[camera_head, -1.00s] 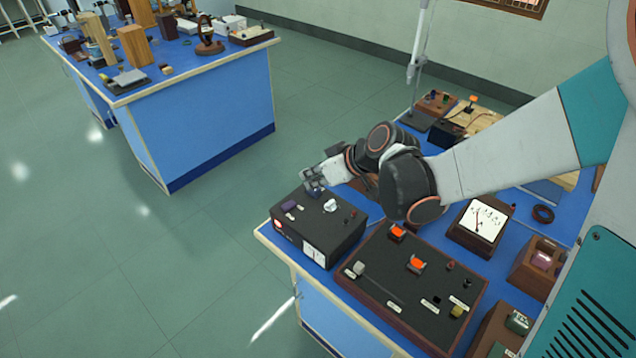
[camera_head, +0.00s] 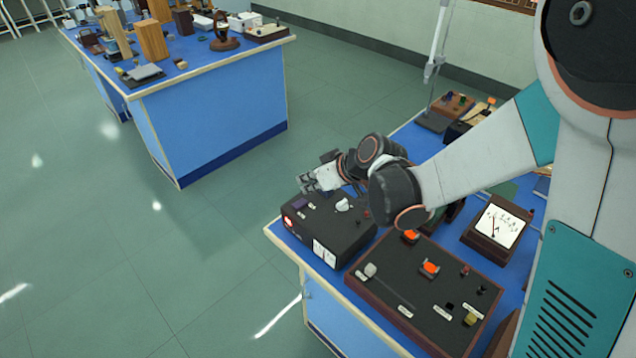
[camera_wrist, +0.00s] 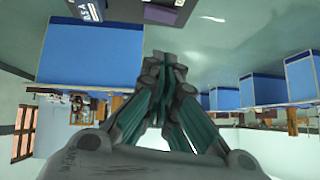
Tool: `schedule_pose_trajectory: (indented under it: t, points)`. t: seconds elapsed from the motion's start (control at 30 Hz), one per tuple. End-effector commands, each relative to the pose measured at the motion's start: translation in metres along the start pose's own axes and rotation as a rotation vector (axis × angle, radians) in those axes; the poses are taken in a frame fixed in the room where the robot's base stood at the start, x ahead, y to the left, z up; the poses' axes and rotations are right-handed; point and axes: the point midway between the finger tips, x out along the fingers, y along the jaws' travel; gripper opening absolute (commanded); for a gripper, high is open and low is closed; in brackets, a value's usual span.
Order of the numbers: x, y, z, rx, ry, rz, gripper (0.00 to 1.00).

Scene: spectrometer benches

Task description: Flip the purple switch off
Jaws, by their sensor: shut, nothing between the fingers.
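The purple switch (camera_head: 299,203) is a small dark-purple rocker on the top of a black box (camera_head: 335,228), near its left end. I cannot tell which way it is tilted. In the wrist view my closed fingers (camera_wrist: 168,60) point up the picture.
A white knob (camera_head: 343,205) and small terminals are on the same box. A wooden-framed panel (camera_head: 425,290) with orange switches stands close to its right, with a meter (camera_head: 497,222) behind. Open floor (camera_head: 200,250) lies left of the bench; another blue bench (camera_head: 215,125) stands farther back.

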Motion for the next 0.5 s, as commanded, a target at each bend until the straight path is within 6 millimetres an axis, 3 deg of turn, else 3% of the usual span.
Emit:
schedule_pose_trajectory:
  t: [0.03, 0.17, 0.3, 0.5]
  points:
    - [0.013, 0.000, 0.002, -0.002, -0.001, -0.001, 0.00]
    - [0.037, 0.000, 0.002, -0.002, 0.000, -0.001, 0.00]
    - [0.049, 0.000, 0.018, 0.000, 0.001, 0.000, 0.00]
    - [0.058, 0.000, 0.027, 0.001, 0.001, 0.000, 0.00]
